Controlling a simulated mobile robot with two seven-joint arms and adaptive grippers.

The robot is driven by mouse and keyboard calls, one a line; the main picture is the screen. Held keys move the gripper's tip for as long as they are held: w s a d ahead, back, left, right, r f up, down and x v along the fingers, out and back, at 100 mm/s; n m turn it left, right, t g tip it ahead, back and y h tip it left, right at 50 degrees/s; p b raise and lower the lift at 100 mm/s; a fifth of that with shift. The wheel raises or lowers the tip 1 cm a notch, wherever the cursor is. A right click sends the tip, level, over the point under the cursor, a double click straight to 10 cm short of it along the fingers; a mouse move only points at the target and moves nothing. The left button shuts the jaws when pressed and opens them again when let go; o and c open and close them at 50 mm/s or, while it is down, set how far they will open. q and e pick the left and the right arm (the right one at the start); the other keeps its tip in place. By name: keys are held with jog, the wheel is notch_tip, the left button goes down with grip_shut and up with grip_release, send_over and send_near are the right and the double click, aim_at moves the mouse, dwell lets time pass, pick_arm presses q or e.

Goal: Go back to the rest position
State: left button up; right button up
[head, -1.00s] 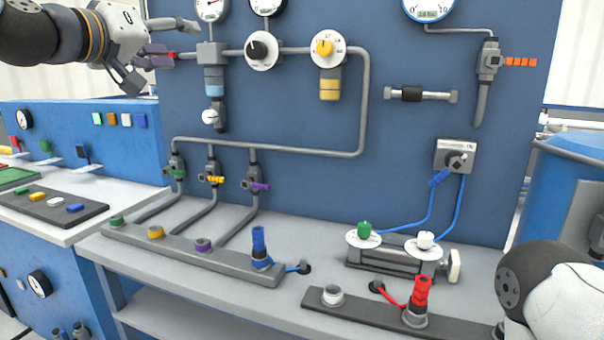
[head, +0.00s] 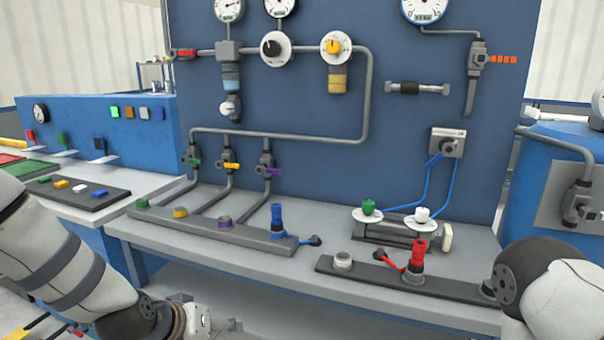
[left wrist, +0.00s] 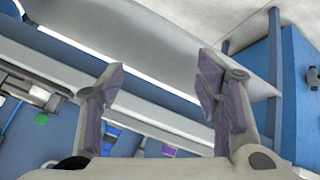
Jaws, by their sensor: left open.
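My left arm comes in from the left of the head view and hangs low. My left gripper (head: 222,326) is at the bottom edge there, in front of the bench and below its top, partly cut off. In the left wrist view the left gripper (left wrist: 160,84) shows two fingers wide apart with nothing between them. The lower shelf and bench edge show behind them. My right arm shows only as a rounded link at the lower right of the head view. Its gripper is out of view.
The blue panel (head: 300,105) carries pipes, gauges and knobs above the grey bench (head: 330,250). A red-handled fitting (head: 417,257) and a blue-handled one (head: 277,218) stand on the bench. A side table with a dark tray (head: 80,190) is left; a blue tank (head: 555,165) is right.

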pick_arm(q)
jog(key=s+a+f+g+y, duration=0.1)
jog(key=s+f+g, duration=0.2)
jog(key=s+f, duration=0.95)
jog(key=s+a+f+g+y, duration=0.1)
jog(key=s+a+g, duration=0.1)
jog(key=s, duration=1.1)
jog(key=s+a+f+m+g+y, duration=0.1)
jog(key=s+a+f+g, duration=0.1)
jog(key=s, duration=1)
jog(key=shift+s+a+g, duration=0.35)
jog(key=shift+a+g, duration=0.25)
jog(key=shift+g, duration=0.2)
jog(key=shift+c, duration=0.4)
